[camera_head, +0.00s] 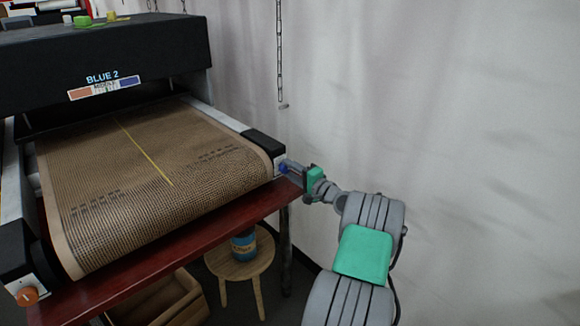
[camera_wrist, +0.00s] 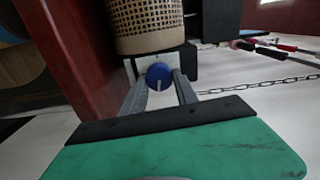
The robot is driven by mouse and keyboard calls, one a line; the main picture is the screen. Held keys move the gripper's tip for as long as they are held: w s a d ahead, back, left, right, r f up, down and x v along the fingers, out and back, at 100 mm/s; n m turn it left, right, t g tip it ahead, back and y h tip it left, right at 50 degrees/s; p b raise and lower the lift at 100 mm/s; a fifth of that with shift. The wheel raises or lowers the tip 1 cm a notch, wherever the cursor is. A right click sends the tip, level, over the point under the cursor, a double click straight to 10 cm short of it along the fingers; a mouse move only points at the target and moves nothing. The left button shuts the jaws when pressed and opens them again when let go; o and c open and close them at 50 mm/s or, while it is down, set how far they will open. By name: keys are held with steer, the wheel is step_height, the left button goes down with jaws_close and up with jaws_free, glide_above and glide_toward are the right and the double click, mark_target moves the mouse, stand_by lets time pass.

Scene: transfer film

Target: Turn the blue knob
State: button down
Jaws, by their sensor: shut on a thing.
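The blue knob (camera_wrist: 159,76) is round with a pale pointer line. It sits on a white plate at the end of the conveyor's side rail. In the head view the knob (camera_head: 284,167) shows small at the near right corner of the conveyor. My gripper (camera_wrist: 160,88) has one finger on each side of the knob and is shut on it. In the head view my gripper (camera_head: 296,169) reaches the knob from the right, and its fingers partly hide it. In the wrist view the pointer line runs roughly up and down the picture.
The conveyor dryer's mesh belt (camera_head: 150,170) lies left of the knob. An orange knob (camera_head: 27,296) is at its other corner. Below are the red table (camera_head: 140,285), a stool (camera_head: 262,250) with a blue jar, and a wooden crate (camera_head: 165,304). A chain (camera_head: 279,60) hangs by the pale curtain.

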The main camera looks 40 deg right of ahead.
steer(key=m+p, duration=0.2)
steer(key=m, duration=0.2)
steer(key=shift+r+m, duration=0.1)
steer(key=shift+m, duration=0.2)
steer(key=m+p, duration=0.2)
steer(key=m, duration=0.1)
steer(key=shift+m, duration=0.4)
steer(key=m+p, duration=0.1)
steer(key=m, duration=0.2)
steer(key=shift+m, duration=0.3)
steer(key=shift+a+f+m+p, duration=0.15)
steer(key=shift+m+p, duration=0.25)
steer(key=shift+m, duration=0.5)
steer(key=shift+d+f+m+p, duration=0.1)
steer(key=shift+m+p, duration=0.25)
steer(key=shift+m, duration=0.55)
steer(key=c, duration=0.9)
jaws_free()
steer(key=shift+a, duration=0.1)
steer(key=shift+c, duration=0.2)
steer(key=s, duration=0.7)
steer(key=shift+s, duration=0.4)
